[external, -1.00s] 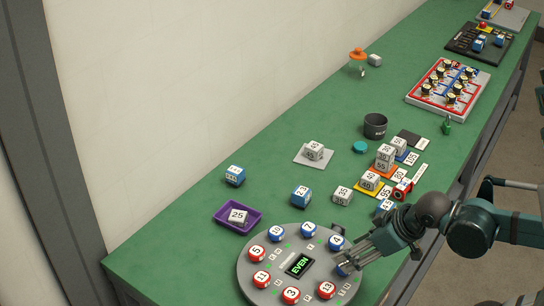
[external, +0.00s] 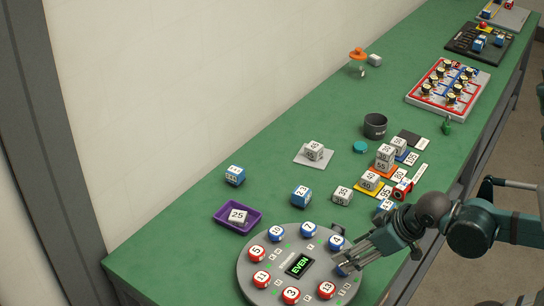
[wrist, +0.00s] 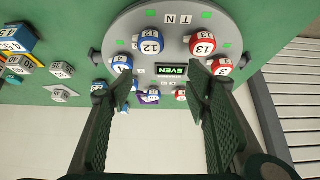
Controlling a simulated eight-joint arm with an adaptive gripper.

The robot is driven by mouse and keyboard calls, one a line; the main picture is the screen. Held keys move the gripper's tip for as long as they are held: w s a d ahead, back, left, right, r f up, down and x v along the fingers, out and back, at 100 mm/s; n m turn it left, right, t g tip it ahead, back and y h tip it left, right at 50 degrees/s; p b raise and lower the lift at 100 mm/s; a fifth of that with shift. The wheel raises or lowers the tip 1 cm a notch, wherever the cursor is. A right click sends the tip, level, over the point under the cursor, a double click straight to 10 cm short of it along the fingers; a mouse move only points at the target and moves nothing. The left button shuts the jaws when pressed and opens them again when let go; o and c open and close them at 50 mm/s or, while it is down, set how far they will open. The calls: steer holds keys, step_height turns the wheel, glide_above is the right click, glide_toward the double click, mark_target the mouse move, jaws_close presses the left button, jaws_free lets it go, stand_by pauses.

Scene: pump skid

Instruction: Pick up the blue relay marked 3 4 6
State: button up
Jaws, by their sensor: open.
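Several blue blocks with white number labels stand on the green table, and the label 3 4 6 cannot be made out on any of them. One blue block (external: 235,175) stands left, behind the purple tray. A second blue block (external: 301,196) stands just behind the round dial. A third blue block (external: 386,207) is close to my arm; a blue block also shows at the upper left of the wrist view (wrist: 17,38). My gripper (external: 347,264) is over the right edge of the dial, open and empty, its fingers apart in the wrist view (wrist: 159,75).
The grey round dial (external: 252,258) carries several red and blue numbered knobs and an EVEN display. A purple tray (external: 251,226) holds a white block. Stacked white blocks (external: 384,157), a dark cup (external: 375,126) and a red-and-white board (external: 449,88) stand farther back.

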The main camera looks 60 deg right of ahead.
steer(key=shift+r, duration=0.1)
stand_by(0.6)
steer(key=w+d+r+m+g+p, duration=0.1)
steer(key=w+r+m+p, duration=0.1)
steer(key=w+r, duration=0.4)
steer(key=w+d+r+m+g+p, duration=0.1)
steer(key=w+d+r+m+p, duration=0.15)
steer(key=w, duration=0.55)
steer(key=m+g+p, duration=0.5)
steer(key=m+p, duration=0.7)
steer(key=m, duration=0.1)
glide_above(236, 170)
steer(key=shift+n, duration=0.25)
step_height(236, 170, down, 13)
steer(key=shift+s+f, duration=0.1)
steer(key=shift+f, duration=0.1)
steer(key=shift+w+d+f, duration=0.1)
steer(key=shift+w+f, duration=0.1)
steer(key=shift+f, duration=0.3)
steer(key=shift+f, duration=1.3)
